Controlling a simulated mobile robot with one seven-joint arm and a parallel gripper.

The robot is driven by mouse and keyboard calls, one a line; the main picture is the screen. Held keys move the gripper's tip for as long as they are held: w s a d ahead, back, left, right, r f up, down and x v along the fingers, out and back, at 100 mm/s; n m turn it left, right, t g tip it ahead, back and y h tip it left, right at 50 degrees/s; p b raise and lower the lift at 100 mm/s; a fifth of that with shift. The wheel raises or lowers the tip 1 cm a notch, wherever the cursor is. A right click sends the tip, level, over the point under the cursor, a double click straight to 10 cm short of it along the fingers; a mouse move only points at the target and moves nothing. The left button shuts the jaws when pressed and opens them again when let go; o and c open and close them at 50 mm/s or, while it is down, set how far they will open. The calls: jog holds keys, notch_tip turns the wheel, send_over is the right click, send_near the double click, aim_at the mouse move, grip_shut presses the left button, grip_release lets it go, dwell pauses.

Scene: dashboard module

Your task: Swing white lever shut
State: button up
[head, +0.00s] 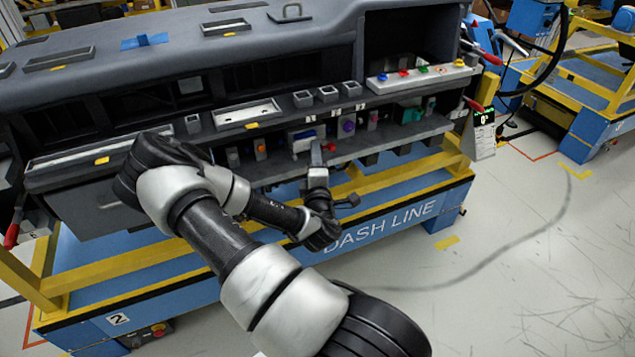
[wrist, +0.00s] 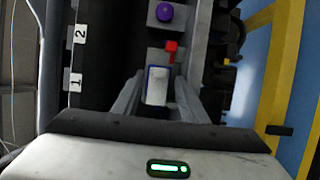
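The white lever (wrist: 157,92) is a pale block in a blue-edged frame, seen in the middle of the wrist view. It also shows in the head view as a blue and white unit (head: 300,134) on the lower dashboard shelf, partly hidden by my gripper. My gripper (wrist: 158,74) has its two fingers apart, one on each side of the lever. Whether the fingers touch it cannot be told. In the head view my gripper (head: 317,150) reaches up to the shelf front, below label 1. A small red part (wrist: 171,47) sits just beyond the lever.
A purple knob (wrist: 164,12) stands beyond the red part on the same shelf. An orange-marked switch (head: 260,148) is to the left. The upper ledge with labels overhangs the shelf. A yellow rail (head: 365,182) runs below. Open floor (head: 530,240) lies at right.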

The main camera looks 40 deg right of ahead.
jog(key=p+v, duration=0.1)
jog(key=v, duration=1.3)
jog(key=shift+s+p, duration=0.15)
jog(key=shift+p, duration=0.15)
jog(key=shift+a+r, duration=0.1)
jog(key=shift+a, duration=0.05)
